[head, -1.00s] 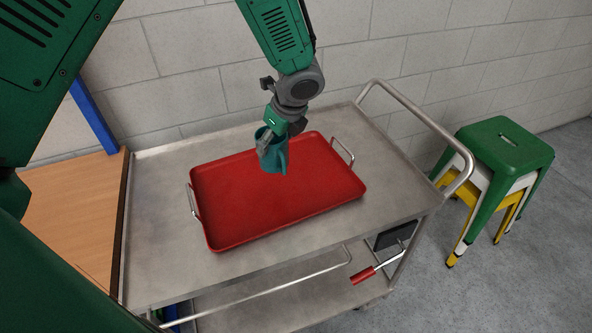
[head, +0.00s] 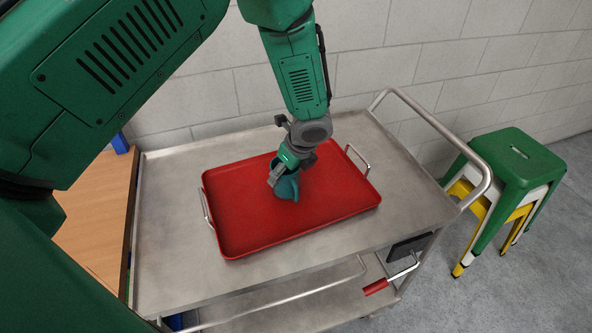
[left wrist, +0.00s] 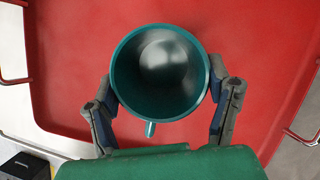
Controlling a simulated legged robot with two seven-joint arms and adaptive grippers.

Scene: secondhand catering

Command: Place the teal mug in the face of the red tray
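The teal mug (head: 287,190) is over the middle of the red tray (head: 250,228), its base at or just above the tray's face; I cannot tell if it touches. My left gripper (head: 284,172) is shut on the mug from above. In the left wrist view, the mug (left wrist: 160,75) shows its empty inside, with my fingers (left wrist: 165,100) against both sides and its handle toward my palm. The red tray (left wrist: 70,60) fills the background there. The tray lies flat on the metal cart. My right gripper is not in view.
The steel cart (head: 170,240) has bare top around the tray and a push handle (head: 440,130) at the right. The tray has wire handles (head: 357,158) at both ends. Stacked stools (head: 515,160) stand to the right, a wooden surface (head: 95,220) to the left. A block wall is behind.

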